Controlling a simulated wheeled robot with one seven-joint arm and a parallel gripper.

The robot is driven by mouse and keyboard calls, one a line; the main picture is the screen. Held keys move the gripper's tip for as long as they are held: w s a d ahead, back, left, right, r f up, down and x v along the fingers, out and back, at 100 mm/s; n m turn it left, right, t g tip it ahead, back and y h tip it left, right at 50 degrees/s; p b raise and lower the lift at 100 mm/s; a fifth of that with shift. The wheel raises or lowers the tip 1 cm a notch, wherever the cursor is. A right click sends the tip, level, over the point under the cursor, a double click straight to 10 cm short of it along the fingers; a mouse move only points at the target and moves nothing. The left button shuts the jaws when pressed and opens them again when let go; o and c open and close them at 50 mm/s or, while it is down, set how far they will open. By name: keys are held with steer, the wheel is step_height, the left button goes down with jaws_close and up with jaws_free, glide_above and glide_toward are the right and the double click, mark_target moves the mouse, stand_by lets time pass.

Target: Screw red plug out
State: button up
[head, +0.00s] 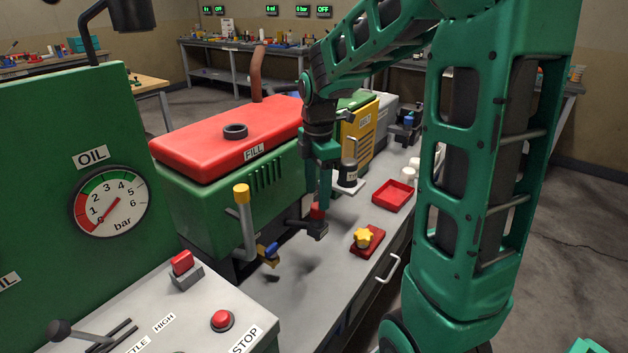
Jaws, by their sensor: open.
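The red plug (317,211) sits upright on a dark fitting (313,229) at the front of the green engine. My gripper (319,194) points straight down over it, with its green fingers just above or around the top of the plug. The jaws are open. I cannot tell from this view whether a finger touches the plug, and the fingers hide part of its upper end.
A red tray (393,196) lies on the grey bench to the right. A yellow star knob (363,238) stands on a red block nearby. A yellow-capped pipe (243,205) and a blue-handled valve (268,252) stand to the left. A dark bottle (348,172) is close behind my gripper.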

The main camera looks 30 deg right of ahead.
mark_target(318, 211)
step_height(318, 211, down, 7)
steer(key=shift+r, duration=0.1)
stand_by(0.4)
steer(key=c, duration=1.2)
steer(key=n, duration=0.6)
steer(key=shift+s, duration=0.1)
